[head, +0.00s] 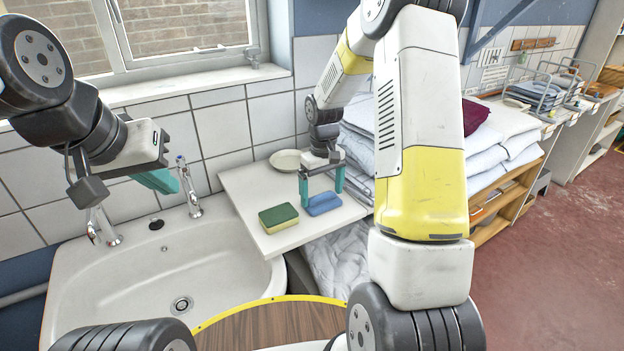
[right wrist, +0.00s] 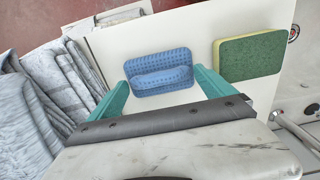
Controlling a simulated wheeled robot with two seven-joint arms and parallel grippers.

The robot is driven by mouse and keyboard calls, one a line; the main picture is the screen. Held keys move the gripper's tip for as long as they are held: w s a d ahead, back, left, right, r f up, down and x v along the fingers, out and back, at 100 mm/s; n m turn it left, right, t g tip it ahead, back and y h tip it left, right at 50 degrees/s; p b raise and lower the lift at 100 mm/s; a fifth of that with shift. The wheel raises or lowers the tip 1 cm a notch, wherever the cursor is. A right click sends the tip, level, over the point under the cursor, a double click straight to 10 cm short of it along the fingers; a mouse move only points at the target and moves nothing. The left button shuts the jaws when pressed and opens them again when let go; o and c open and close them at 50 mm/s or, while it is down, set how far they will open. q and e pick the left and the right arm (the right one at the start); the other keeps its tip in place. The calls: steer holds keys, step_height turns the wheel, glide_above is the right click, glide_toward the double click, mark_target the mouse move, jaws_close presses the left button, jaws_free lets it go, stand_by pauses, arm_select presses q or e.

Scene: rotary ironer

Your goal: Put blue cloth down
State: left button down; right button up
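The blue cloth (head: 323,203) lies on the white board beside the sink, right of the green and yellow sponge (head: 278,217). In the right wrist view the cloth (right wrist: 158,62) shows a dimpled surface with a raised fold across its middle. My right gripper (head: 320,200) is open over the board, its teal fingers apart. In the right wrist view the right gripper (right wrist: 160,82) has the cloth between and just beyond its fingertips; I cannot tell whether they touch it. My left gripper (head: 158,182) hangs above the sink, and its opening is not clear.
The white board (head: 246,195) also carries a pale round dish (head: 286,160) at the back. The sink (head: 110,285) with two taps is on the left. Stacked folded linen (head: 358,150) stands close right of the right gripper. Grey crumpled linen (head: 338,262) lies below the board.

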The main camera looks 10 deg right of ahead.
mark_target(322, 195)
steer(key=shift+r, duration=0.1)
step_height(322, 195, up, 12)
steer(key=s+r+m+t, duration=0.1)
steer(key=s+r+t, duration=0.2)
steer(key=s+r, duration=0.7)
steer(key=s+a+r+m+t+y, duration=0.2)
steer(key=s+t, duration=0.1)
steer(key=s, duration=1.1)
steer(key=shift+s, duration=0.15)
steer(key=shift+a, duration=0.1)
